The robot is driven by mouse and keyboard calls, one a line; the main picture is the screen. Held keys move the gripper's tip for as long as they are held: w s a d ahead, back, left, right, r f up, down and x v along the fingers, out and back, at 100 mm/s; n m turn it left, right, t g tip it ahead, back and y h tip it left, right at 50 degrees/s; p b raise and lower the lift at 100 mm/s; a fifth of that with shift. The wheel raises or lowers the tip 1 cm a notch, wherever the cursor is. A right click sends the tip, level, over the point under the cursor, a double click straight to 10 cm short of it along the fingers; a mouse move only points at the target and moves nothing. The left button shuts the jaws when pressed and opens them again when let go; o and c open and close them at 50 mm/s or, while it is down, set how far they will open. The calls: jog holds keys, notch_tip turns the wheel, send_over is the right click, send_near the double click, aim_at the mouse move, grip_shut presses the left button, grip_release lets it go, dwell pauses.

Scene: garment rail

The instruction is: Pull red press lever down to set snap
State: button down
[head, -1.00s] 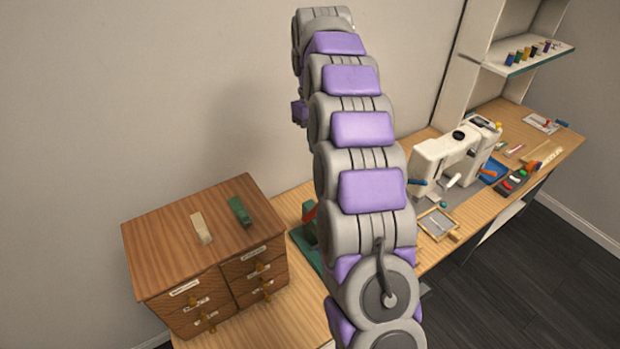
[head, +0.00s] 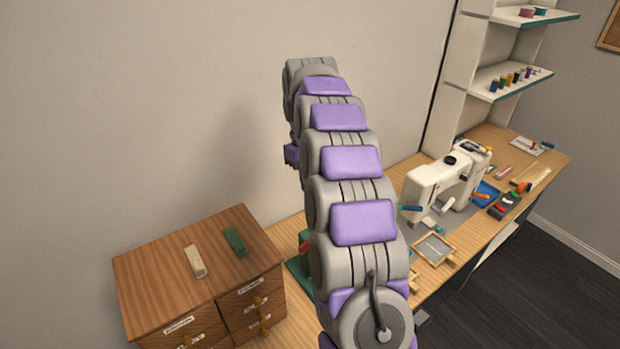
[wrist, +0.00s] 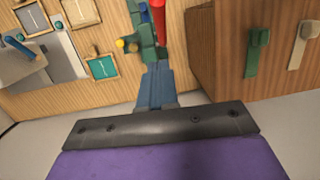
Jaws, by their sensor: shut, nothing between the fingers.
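The red press lever (wrist: 158,20) shows at the top middle of the wrist view, rising from the green press (wrist: 147,42). My gripper (wrist: 156,70) is shut and empty, its blue fingers pointing at the green press just below the lever in the picture. I cannot tell whether the fingertips touch the press. In the head view, my arm hides most of the press; only a strip of its green base (head: 300,274) and a bit of red beside the arm show. My gripper's fingers are not visible there.
A wooden drawer cabinet (head: 160,270) stands left of the press, with a cream bar (head: 195,261) and a green bar (head: 235,242) on top. A white sewing machine (head: 440,183) and framed pieces (head: 434,249) lie to the right. Shelves (head: 510,80) stand at the back right.

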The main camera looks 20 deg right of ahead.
jog(key=shift+s+a+f+b, duration=0.1)
jog(key=shift+s+f+b, duration=0.15)
jog(key=shift+s+f, duration=0.85)
jog(key=shift+s+d+f+b, duration=0.1)
jog(key=shift+s+f+b, duration=0.3)
jog(key=shift+f, duration=1.25)
jog(key=shift+s+a+f+b, duration=0.15)
jog(key=shift+s+f, duration=0.7)
jog(key=shift+f, duration=0.5)
jog(key=shift+d, duration=0.35)
jog(key=shift+s, duration=0.15)
